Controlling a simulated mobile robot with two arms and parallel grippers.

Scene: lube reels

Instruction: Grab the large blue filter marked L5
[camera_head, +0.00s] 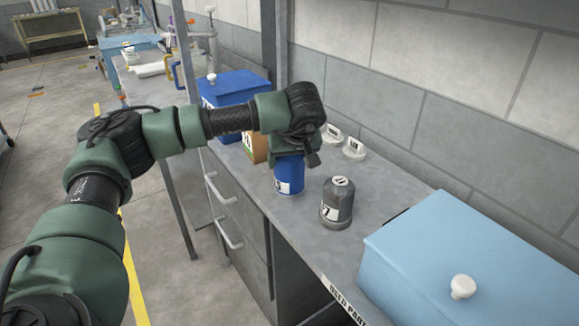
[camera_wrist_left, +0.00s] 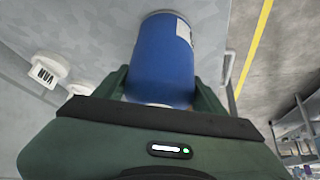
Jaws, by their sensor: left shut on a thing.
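The blue filter (camera_head: 288,177) stands upright on the grey bench in the head view, with a white label whose marking I cannot read fully. My left gripper (camera_head: 290,150) comes down over it from above and is shut on its upper part. In the left wrist view the blue filter (camera_wrist_left: 163,60) sits between the two fingers of my left gripper (camera_wrist_left: 160,88). Its top is partly hidden by the gripper in the head view. My right gripper is not in view.
A grey filter marked 7 (camera_head: 337,203) stands to the right of the blue one. White caps (camera_head: 354,149) lie behind. A light blue box (camera_head: 480,265) is at the front right, a dark blue box (camera_head: 233,87) and an orange-brown item (camera_head: 255,146) at the back left.

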